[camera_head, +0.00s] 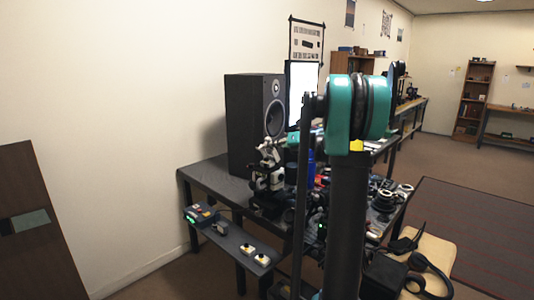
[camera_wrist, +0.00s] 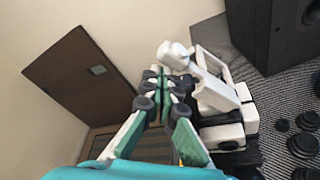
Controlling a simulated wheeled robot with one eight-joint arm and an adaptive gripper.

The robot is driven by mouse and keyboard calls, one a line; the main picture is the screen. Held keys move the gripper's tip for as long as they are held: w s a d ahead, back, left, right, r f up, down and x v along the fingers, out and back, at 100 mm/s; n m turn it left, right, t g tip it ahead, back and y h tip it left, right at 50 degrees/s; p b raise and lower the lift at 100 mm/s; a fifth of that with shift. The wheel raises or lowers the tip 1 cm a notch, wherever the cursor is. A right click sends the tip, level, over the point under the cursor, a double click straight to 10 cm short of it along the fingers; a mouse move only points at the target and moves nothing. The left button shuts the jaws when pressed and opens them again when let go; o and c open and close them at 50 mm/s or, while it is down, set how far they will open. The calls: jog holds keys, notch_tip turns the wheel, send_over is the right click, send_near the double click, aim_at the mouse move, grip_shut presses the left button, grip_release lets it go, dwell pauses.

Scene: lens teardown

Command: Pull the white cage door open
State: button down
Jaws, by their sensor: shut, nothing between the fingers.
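I cannot make out a white cage or cage door in either view. My gripper (camera_wrist: 160,78) shows in the wrist view with its green-padded fingers shut and nothing held. Right beside it, to the right, is a white and black microscope-like device (camera_wrist: 215,98) with a pale rounded top part near the fingertips. I cannot tell whether they touch. The device also stands on the dark table in the head view (camera_head: 268,180). My gripper is not clearly seen in the head view, where my arm hides part of the table.
A black speaker (camera_head: 252,125) stands behind the device, beside a lit monitor (camera_head: 301,95). The dark table (camera_head: 215,172) holds many small parts. A low shelf (camera_head: 232,238) with small boxes juts from its front. A brown panel (camera_head: 25,260) stands at the left.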

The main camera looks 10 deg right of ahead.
jog(key=w+d+r+m, duration=0.1)
jog(key=w+d+r, duration=0.1)
jog(key=w+d, duration=0.4)
jog(key=shift+w+d, duration=0.25)
jog(key=shift+d, duration=1.25)
jog(key=shift+f, duration=0.1)
